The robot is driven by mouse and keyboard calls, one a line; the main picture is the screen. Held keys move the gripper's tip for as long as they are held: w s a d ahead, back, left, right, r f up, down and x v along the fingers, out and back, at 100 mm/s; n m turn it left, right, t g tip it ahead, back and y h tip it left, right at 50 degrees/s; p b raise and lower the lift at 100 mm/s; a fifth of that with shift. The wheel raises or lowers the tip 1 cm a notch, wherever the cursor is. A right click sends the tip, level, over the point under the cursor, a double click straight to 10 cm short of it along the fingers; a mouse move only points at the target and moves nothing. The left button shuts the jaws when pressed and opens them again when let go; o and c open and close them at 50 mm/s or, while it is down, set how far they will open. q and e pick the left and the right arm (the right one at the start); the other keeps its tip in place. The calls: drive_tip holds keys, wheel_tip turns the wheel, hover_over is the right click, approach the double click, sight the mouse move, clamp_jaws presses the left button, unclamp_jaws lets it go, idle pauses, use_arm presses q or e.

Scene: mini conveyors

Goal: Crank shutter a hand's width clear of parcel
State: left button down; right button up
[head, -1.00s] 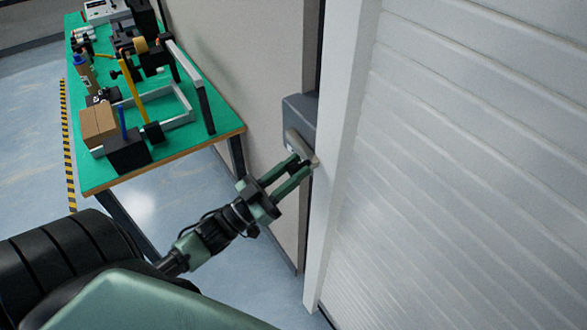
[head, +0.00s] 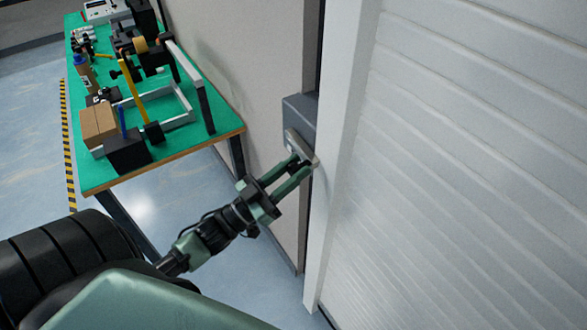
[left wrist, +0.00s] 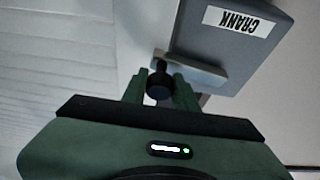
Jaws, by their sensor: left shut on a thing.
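The white slatted shutter (head: 470,170) fills the right of the head view; its lower edge is not visible. The grey crank box (head: 297,108) is on the wall beside the shutter's white side post. In the left wrist view the box (left wrist: 222,50) bears a CRANK label (left wrist: 240,21). A pale crank arm (head: 302,146) with a dark knob (left wrist: 159,86) stands out from it. My left gripper (head: 301,169) is shut on the crank's knob, with one finger on each side. No parcel shows near the shutter. My right gripper is out of view.
A green-topped table (head: 190,150) stands at the left along the wall, with a brown carton (head: 98,125), a black block (head: 127,152) and several devices on it. Blue floor (head: 160,200) shows between the table and my arm.

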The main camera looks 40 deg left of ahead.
use_arm(q)
drive_tip(key=shift+f, duration=0.15)
drive_tip(key=f+m+h+b, duration=0.1)
drive_tip(key=f+m+b, duration=0.1)
drive_tip(key=m, duration=0.1)
drive_tip(key=shift+a+g+h, duration=0.2)
drive_tip(key=shift+g+h, duration=0.2)
drive_tip(key=w+a+f+m+g+h+b, duration=0.1)
drive_tip(key=w+a+f+m+g+b, duration=0.1)
drive_tip(key=m, duration=0.8)
drive_tip(key=w+a+f+m+g+h+b, duration=0.1)
drive_tip(key=a+m+g+b, duration=0.4)
drive_tip(key=m, duration=0.5)
drive_tip(key=shift+w+a+f+m+g, duration=0.35)
drive_tip(key=shift+w+a+f, duration=0.35)
drive_tip(key=shift+a, duration=0.6)
drive_tip(key=shift+s+f, duration=0.1)
drive_tip(key=shift+s, duration=0.05)
